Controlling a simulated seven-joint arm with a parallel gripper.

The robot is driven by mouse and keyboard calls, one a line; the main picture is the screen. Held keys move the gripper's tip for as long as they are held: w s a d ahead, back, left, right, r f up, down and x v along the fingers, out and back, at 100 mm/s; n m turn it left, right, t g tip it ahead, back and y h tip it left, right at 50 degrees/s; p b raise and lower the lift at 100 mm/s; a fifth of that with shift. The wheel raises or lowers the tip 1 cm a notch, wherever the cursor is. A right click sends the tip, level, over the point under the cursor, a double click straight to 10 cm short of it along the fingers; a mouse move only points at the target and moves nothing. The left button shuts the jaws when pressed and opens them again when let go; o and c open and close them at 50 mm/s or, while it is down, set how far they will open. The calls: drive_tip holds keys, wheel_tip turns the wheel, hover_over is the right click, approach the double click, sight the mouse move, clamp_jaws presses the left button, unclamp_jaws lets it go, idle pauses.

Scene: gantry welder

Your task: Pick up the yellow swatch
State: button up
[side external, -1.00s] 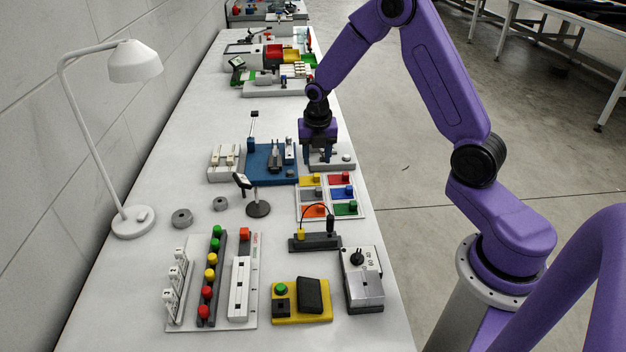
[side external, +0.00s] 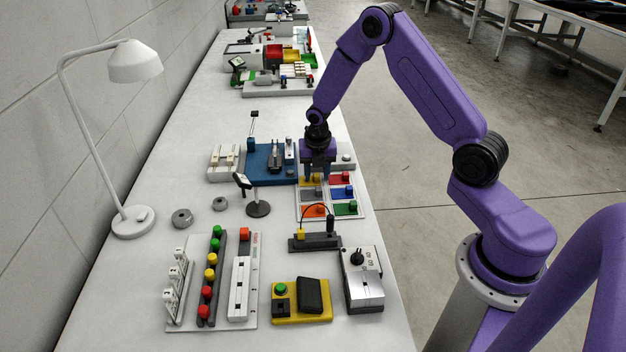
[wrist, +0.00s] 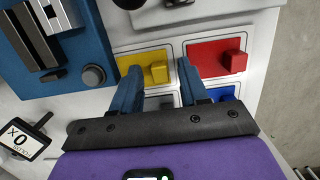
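The yellow swatch (wrist: 143,60) is a flat yellow plate with a small block-shaped knob, lying in the top-left cell of a white swatch board. In the side view the yellow swatch (side external: 306,181) is partly hidden behind my gripper (side external: 317,176). In the wrist view my gripper (wrist: 158,68) is open, with blue fingers apart and the yellow knob between them in the picture. I see no contact with the knob. How far the fingertips are above the plate is hard to tell.
Red (wrist: 215,56), blue (side external: 343,191), grey (side external: 311,193), orange (side external: 314,211) and green (side external: 346,208) swatches fill the other cells. A blue fixture (side external: 270,166) stands close on the left. A small round-based stand (side external: 258,209) and a dark block with a cable (side external: 314,242) are nearby.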

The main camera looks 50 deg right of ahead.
clamp_jaws()
drive_tip(key=shift+r, duration=0.1)
